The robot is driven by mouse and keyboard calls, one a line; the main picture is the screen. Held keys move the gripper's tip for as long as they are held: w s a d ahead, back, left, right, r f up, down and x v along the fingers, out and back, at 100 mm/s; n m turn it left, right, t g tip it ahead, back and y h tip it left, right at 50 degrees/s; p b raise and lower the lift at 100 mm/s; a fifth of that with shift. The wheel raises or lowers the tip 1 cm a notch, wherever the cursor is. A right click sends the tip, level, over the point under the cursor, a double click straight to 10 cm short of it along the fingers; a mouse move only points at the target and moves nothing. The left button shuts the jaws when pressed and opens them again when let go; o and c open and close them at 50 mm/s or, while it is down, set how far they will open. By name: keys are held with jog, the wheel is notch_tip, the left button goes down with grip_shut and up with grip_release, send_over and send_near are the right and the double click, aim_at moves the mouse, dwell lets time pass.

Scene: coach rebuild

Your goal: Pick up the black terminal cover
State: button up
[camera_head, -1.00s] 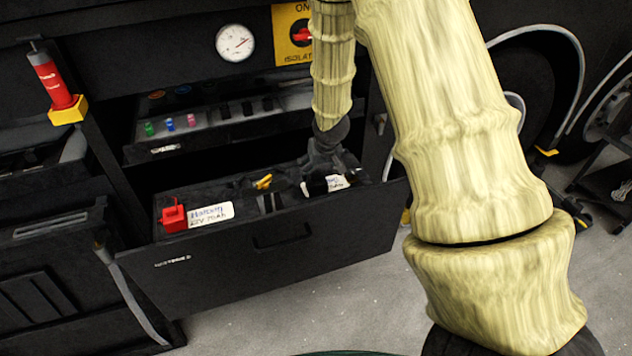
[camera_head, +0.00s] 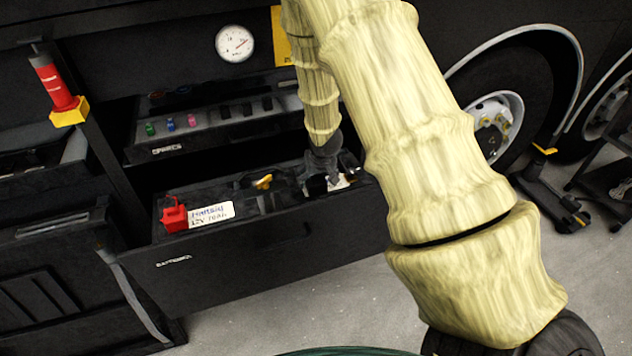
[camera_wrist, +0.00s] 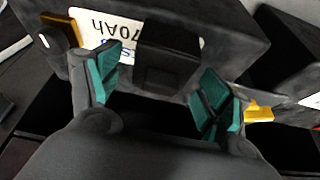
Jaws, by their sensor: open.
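The black terminal cover (camera_wrist: 168,55) is a small dark block on a battery in the wrist view, in front of a white label (camera_wrist: 118,30) reading 70Ah. My gripper (camera_wrist: 160,88) is open, with one teal pad left of the cover and one right of it. The cover lies between and slightly beyond the fingertips, and I see no clear contact. In the head view my gripper (camera_head: 322,178) is down at the right part of the open battery drawer (camera_head: 230,255). The cover is hard to make out there among dark parts.
A red terminal cover (camera_head: 174,215) and a yellow clip (camera_head: 263,182) sit left of my gripper in the drawer. A shelf with coloured and black parts (camera_head: 210,118) is above the drawer. Yellow pieces (camera_wrist: 258,113) flank the fingers in the wrist view.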

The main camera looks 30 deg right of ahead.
jog(key=c, duration=1.1)
jog(key=shift+o, duration=0.2)
jog(key=shift+r, duration=0.1)
jog(key=shift+r+b, duration=0.55)
jog(key=shift+r, duration=4.35)
